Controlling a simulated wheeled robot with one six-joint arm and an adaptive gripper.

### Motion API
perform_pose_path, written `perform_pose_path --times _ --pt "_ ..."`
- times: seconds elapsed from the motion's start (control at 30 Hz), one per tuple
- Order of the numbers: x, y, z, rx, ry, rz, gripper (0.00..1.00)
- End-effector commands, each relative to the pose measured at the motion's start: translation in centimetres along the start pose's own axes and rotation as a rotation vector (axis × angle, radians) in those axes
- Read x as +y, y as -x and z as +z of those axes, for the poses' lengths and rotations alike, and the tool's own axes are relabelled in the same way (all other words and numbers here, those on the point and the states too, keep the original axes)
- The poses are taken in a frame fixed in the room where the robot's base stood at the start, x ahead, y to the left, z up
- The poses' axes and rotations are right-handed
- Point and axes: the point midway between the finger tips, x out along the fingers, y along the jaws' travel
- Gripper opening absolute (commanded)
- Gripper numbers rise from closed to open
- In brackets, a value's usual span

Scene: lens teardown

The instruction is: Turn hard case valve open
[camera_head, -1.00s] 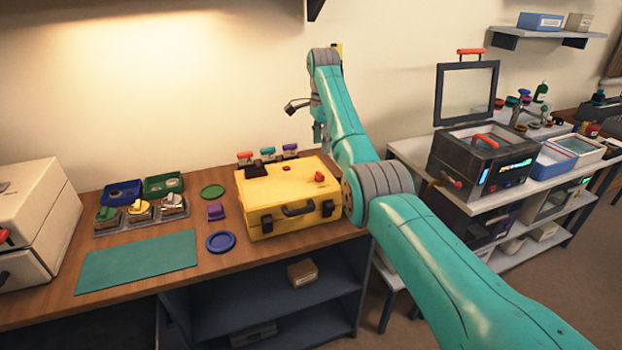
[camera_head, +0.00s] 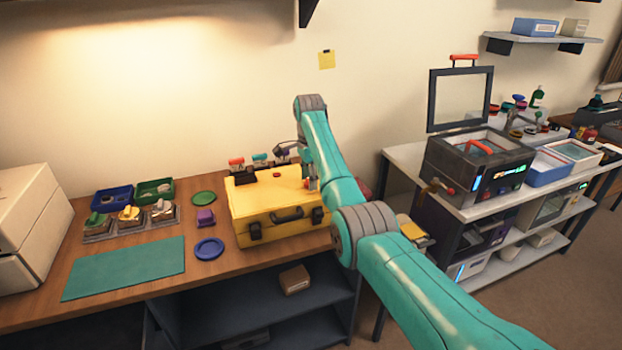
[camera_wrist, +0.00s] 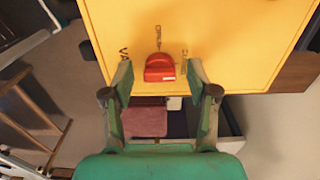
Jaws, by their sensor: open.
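The yellow hard case (camera_head: 268,203) lies closed on the wooden bench, with its black handle and latches facing front. In the wrist view its yellow lid (camera_wrist: 215,40) fills the top. The red valve knob (camera_wrist: 160,68) sits near the lid's edge, with small dark markings around it on the lid. My gripper (camera_wrist: 158,72) is open, with one fingertip on each side of the knob and a visible gap to both. In the head view my arm hides most of the knob and the gripper tips.
Several coloured-handled items (camera_head: 262,160) stand behind the case. A green mat (camera_head: 125,268), a blue dish (camera_head: 209,249) and trays lie to the left. A dark machine (camera_head: 480,165) with a raised framed lid stands at right.

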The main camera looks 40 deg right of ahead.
Motion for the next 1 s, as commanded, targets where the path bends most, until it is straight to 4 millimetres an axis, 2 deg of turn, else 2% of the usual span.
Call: perform_pose_path --times 0.23,0.27,0.4,0.5,0.77,1.0 --pt "0.00 -0.09 0.04 0.000 0.000 0.000 0.59" --pt "0.00 -0.09 0.04 0.000 0.000 0.000 0.56" --pt "0.00 -0.08 0.04 0.000 0.000 0.000 0.21" --pt "0.00 -0.08 0.04 0.000 0.000 0.000 0.00" --pt "0.00 -0.08 0.03 0.000 0.014 0.000 0.00" --pt "0.00 -0.08 0.04 0.000 0.112 0.000 0.00"
